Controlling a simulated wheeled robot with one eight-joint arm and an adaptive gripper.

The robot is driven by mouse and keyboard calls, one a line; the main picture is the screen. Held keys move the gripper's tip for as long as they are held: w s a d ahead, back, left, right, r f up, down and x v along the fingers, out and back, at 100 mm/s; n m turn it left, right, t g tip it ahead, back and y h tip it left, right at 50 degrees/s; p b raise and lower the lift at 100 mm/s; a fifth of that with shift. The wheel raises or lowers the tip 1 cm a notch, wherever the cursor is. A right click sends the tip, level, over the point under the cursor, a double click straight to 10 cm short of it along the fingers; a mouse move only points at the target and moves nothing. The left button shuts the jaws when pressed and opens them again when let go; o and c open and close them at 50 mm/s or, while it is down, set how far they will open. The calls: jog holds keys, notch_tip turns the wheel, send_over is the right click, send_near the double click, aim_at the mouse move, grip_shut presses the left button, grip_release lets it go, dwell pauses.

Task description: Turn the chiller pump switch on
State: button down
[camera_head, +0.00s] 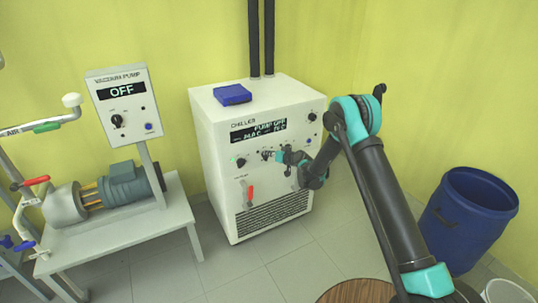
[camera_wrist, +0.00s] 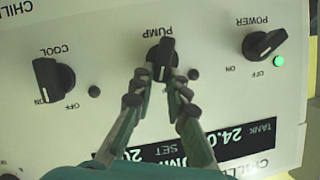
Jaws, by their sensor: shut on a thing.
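The chiller (camera_head: 218,130) is a white cabinet with a front panel, and its display (camera_head: 258,130) reads PUMP OFF. The black pump switch (camera_wrist: 162,52) is a knob under the label PUMP in the upside-down wrist view. My gripper (camera_wrist: 161,80) is shut on the pump switch, one finger on each side of its handle. In the head view my gripper (camera_head: 279,156) is at the middle of the panel and partly hides the switch.
The cool knob (camera_wrist: 53,79) and power knob (camera_wrist: 264,44), with a lit green lamp (camera_wrist: 279,60), flank the pump switch. A blue box (camera_head: 232,95) lies on the chiller. A vacuum pump stand (camera_head: 120,226) is at left, a blue barrel (camera_head: 466,222) at right.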

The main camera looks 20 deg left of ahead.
jog(key=shift+w+d+f+m+g+y, duration=0.1)
jog(key=shift+w+f+m+g+y, duration=0.15)
jog(key=shift+m+y, duration=0.5)
jog(key=shift+w+d+f+m+g+y, duration=0.1)
jog(key=shift+m+g+y, duration=0.2)
jog(key=shift+m, duration=0.8)
jog(key=shift+w+d+f+m+g+y, duration=0.15)
jog(key=shift+m+g+y, duration=0.25)
jog(key=shift+m, duration=0.55)
jog(key=c, duration=1.5)
grip_release()
jog(key=shift+a+f, duration=0.1)
jog(key=v, duration=1.2)
